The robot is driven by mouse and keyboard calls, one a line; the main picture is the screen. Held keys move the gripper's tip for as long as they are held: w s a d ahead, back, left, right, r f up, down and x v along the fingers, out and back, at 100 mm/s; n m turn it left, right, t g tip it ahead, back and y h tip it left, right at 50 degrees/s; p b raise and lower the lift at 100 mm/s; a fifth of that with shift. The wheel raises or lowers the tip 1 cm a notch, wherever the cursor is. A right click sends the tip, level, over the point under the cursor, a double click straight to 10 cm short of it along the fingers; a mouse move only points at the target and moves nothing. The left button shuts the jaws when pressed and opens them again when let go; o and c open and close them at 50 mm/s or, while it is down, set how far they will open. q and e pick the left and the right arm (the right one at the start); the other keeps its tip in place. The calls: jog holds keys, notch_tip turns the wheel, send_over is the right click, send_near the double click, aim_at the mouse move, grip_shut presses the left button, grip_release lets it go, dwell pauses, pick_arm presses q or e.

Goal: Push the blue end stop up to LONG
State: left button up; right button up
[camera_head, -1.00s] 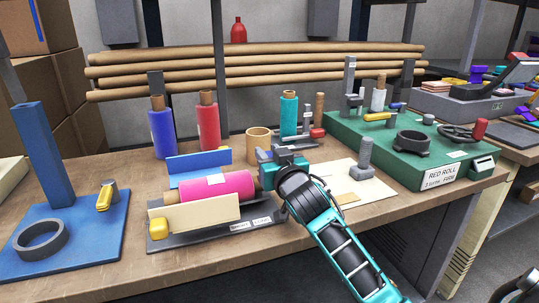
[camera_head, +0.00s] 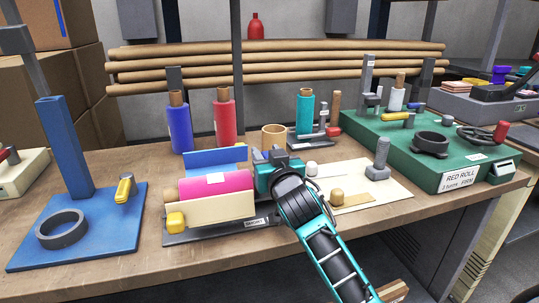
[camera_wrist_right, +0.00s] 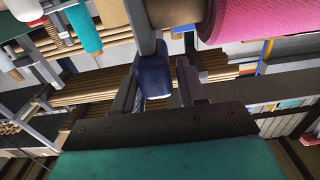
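The pink felt roll (camera_head: 215,186) lies in a dark tray (camera_head: 200,235) between a blue back panel (camera_head: 215,158) and a cream front panel (camera_head: 213,208). A SHORT label (camera_head: 254,222) shows on the tray's front edge; my right arm hides the LONG label. My right gripper (camera_head: 268,155) is at the roll's right end. In the right wrist view, a dark blue block (camera_wrist_right: 153,75), apparently the end stop, sits between its fingers (camera_wrist_right: 158,85), with a small gap at the right finger. My left gripper is out of view.
A yellow block (camera_head: 175,221) is at the tray's left end. A cream board (camera_head: 395,190) with a grey post (camera_head: 378,160) and knobs lies to the right. The green station (camera_head: 400,165) stands beyond it.

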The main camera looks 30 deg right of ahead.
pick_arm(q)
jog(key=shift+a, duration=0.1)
pick_arm(e)
jog(key=shift+o, duration=1.2)
jog(key=shift+s, duration=0.1)
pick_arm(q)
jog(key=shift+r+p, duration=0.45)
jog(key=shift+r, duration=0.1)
pick_arm(e)
jog(key=v, duration=1.2)
jog(key=shift+s+a, duration=0.15)
jog(key=shift+s, duration=0.2)
